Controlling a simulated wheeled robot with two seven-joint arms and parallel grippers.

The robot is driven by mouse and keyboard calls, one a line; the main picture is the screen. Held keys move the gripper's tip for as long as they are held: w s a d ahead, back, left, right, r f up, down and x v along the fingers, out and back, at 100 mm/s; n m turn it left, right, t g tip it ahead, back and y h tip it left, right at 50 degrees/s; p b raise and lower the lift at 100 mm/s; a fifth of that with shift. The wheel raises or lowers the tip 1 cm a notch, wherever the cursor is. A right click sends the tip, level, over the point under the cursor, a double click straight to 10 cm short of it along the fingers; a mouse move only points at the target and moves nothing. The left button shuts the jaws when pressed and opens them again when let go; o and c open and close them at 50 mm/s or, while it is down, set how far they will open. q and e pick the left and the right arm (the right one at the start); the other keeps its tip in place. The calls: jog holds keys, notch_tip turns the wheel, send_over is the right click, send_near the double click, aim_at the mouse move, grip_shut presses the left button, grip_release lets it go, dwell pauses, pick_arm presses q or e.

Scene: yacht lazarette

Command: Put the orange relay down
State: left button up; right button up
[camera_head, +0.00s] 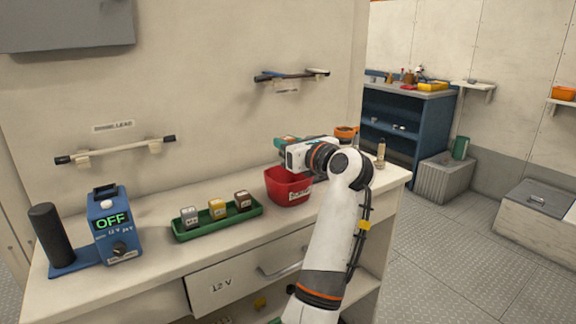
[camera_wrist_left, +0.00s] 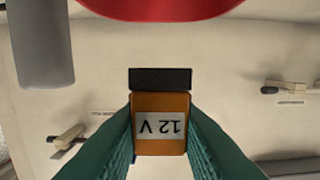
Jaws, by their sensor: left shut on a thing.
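My left gripper (camera_head: 284,143) is above the red bin (camera_head: 288,186), at the right part of the workbench. In the left wrist view its green fingers (camera_wrist_left: 160,128) are shut on the orange relay (camera_wrist_left: 160,102), which has a black end and a white label reading 12 V, upside down in the picture. In the head view the relay is mostly hidden or too small to make out. The red bin's edge also shows at the top of the left wrist view (camera_wrist_left: 150,8). My right gripper is not in view.
A green tray (camera_head: 216,231) left of the bin holds a grey, a yellow and a brown block. A blue tester (camera_head: 113,226) reading OFF and a black cylinder (camera_head: 46,232) stand at the left. The drawer (camera_head: 222,289) marked 12 V is below.

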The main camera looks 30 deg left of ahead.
pick_arm(q)
notch_tip(320, 180, down, 3)
jog(key=shift+f, duration=0.45)
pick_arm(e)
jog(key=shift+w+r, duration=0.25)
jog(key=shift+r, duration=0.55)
pick_arm(q)
jog(key=shift+f+b, duration=0.1)
jog(key=shift+b, duration=0.2)
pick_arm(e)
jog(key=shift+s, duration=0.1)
pick_arm(q)
jog(key=shift+f+b, duration=0.3)
jog(key=shift+f, duration=0.15)
jog(key=o, duration=1)
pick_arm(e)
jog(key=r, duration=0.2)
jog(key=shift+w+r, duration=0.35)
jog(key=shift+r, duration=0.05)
pick_arm(q)
jog(key=shift+r, duration=0.1)
